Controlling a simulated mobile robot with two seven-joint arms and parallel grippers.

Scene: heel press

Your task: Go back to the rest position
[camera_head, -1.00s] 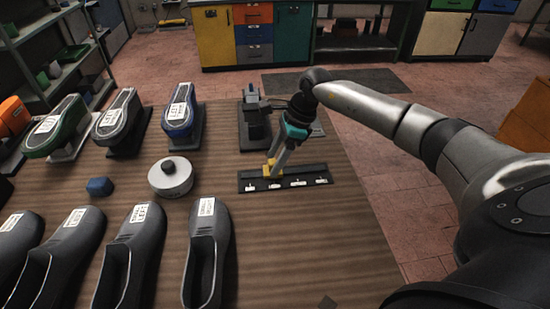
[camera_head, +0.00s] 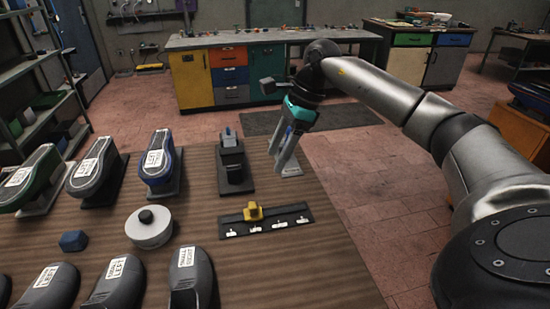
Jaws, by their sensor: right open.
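My right gripper (camera_head: 281,158) is in the air above the right edge of the wooden table (camera_head: 300,262). Its two fingers hang downward, apart, with nothing seen between them. A black strip with several white labels (camera_head: 266,221) lies on the table below it. A small yellow piece (camera_head: 253,211) sits on that strip, clear of the gripper. My left gripper does not show.
A dark press-like stand (camera_head: 234,165) is just left of the gripper. Shoe forms on stands (camera_head: 158,165), a round white object (camera_head: 150,227), a blue block (camera_head: 74,241) and grey shoes (camera_head: 192,280) fill the left. The table's right front is clear.

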